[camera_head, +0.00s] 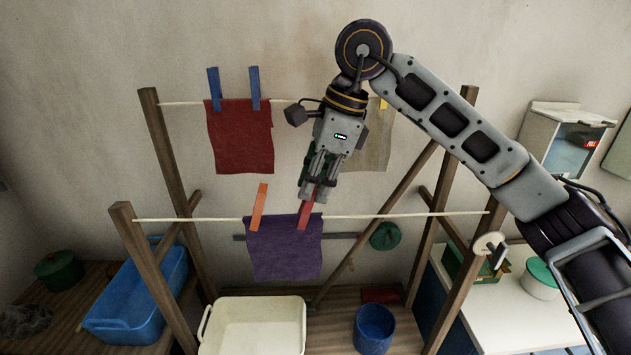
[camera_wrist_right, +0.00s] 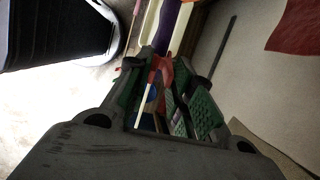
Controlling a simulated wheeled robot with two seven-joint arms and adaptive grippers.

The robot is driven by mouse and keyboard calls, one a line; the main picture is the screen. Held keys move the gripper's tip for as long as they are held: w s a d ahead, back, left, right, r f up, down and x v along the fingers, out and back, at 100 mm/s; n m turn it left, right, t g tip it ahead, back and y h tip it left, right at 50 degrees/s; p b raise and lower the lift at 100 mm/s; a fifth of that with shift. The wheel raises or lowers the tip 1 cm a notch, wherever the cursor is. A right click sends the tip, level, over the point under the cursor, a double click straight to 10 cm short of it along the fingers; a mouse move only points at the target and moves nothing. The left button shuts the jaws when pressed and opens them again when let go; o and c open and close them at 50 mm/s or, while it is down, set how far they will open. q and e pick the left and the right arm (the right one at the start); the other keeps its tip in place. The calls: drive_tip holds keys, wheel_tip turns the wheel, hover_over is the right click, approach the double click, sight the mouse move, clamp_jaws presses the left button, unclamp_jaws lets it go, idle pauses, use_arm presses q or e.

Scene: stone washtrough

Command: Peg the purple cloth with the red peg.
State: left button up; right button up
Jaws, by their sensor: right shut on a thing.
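The purple cloth (camera_head: 284,248) hangs over the front line in the head view, with an orange peg (camera_head: 259,207) at its upper left. The red peg (camera_head: 307,214) stands at the cloth's upper right corner, at the line. My right gripper (camera_head: 314,190) is above that corner, pointing down, shut on the red peg's upper end. In the right wrist view the red peg (camera_wrist_right: 166,70) shows between the green-padded fingers, with the purple cloth (camera_wrist_right: 170,22) beyond. Whether the peg's jaws straddle the line is too small to tell. My left gripper is not in view.
On the back line (camera_head: 190,103) hang a red cloth (camera_head: 240,140) with two blue pegs and a beige cloth (camera_head: 368,145) behind my right arm. Below stand a cream basin (camera_head: 254,305), a blue tub (camera_head: 125,325) and a blue bucket (camera_head: 374,343). Wooden posts (camera_head: 150,275) flank the lines.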

drive_tip(key=o, duration=1.3)
drive_tip(key=shift+r, duration=0.2)
drive_tip(key=shift+r+p, duration=2.55)
drive_tip(key=shift+r, duration=1.3)
